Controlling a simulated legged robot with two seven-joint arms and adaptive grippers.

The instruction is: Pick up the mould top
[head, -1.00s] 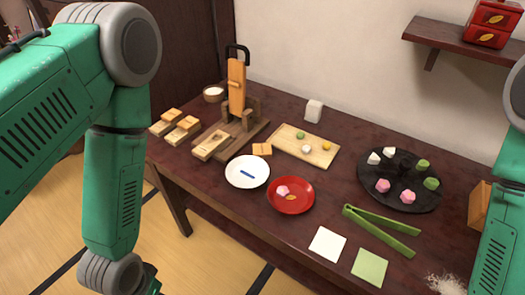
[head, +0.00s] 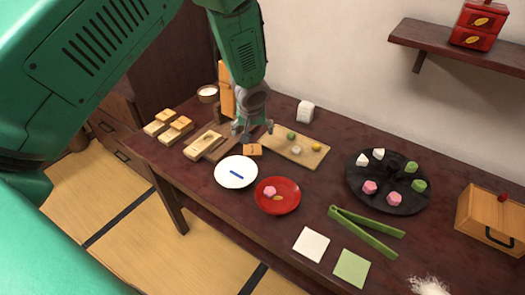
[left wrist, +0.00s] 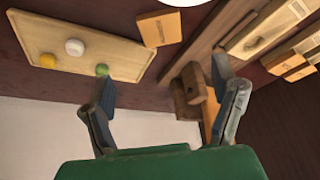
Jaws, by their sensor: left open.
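The mould top is a small orange-brown wooden block (head: 253,150) lying flat on the dark table, between the open mould (head: 203,146) and the wooden board. It shows in the left wrist view (left wrist: 159,28) at the top, with faint marks on its face. My left gripper (head: 250,131) is open and empty, just behind and above the block in the head view. In the left wrist view the fingers (left wrist: 165,82) are spread wide, with the block beyond their tips and apart from them. My right gripper is out of view.
A board (head: 296,150) with small coloured balls lies right of the block. A white plate (head: 222,179) and a red plate (head: 264,207) stand in front. A tall wooden press (head: 227,90) stands behind left. Closed moulds (head: 155,128) lie farther left.

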